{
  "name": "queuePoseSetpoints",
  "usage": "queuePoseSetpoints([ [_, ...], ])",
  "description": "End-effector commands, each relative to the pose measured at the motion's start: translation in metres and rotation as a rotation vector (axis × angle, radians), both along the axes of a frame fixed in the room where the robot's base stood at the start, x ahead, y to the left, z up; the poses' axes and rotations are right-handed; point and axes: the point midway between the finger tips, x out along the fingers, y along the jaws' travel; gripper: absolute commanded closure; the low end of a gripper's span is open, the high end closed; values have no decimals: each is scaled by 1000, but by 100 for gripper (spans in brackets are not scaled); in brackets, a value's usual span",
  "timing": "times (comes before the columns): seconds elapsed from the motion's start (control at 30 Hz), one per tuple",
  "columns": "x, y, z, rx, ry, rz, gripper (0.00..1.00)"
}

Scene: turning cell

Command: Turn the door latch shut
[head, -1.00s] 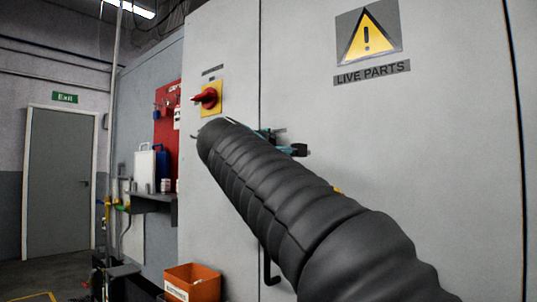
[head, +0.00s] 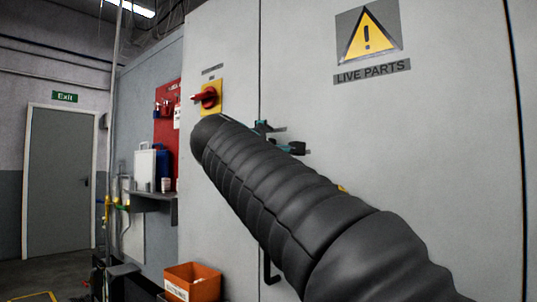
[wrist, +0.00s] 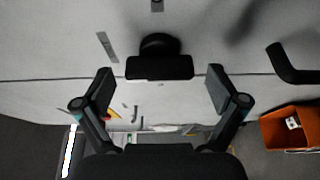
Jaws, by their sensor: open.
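The door latch (wrist: 160,67), a black bar on a round boss, shows in the wrist view on the grey cabinet door. Its bar lies across the picture between my two fingertips, with a gap on each side. My gripper (wrist: 160,72) is open around the latch without visibly touching it. In the head view my dark sleeved arm hides the latch, and only parts of my gripper (head: 281,138) show past the arm, close to the door.
A red rotary switch (head: 207,97) on a yellow plate sits up and left of my gripper. A black handle (wrist: 290,65) sticks out from the cabinet at the right in the wrist view. An orange bin (head: 193,282) stands low at the left. A warning sign (head: 369,32) is on the door.

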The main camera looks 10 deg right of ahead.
Motion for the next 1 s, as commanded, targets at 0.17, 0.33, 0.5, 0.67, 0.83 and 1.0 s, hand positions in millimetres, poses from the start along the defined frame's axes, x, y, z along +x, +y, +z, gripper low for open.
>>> queuePoseSetpoints([
  [0.17,-31,20,1,-2,-1,5,4],
  [0.33,-58,37,0,-1,1,4,4],
  [0.5,-77,48,0,-1,1,3,4],
  [0.67,-86,53,0,-2,1,0,4],
  [0.83,-89,54,0,-2,0,-1,4],
  [1.0,-89,54,0,-2,1,-1,4],
])
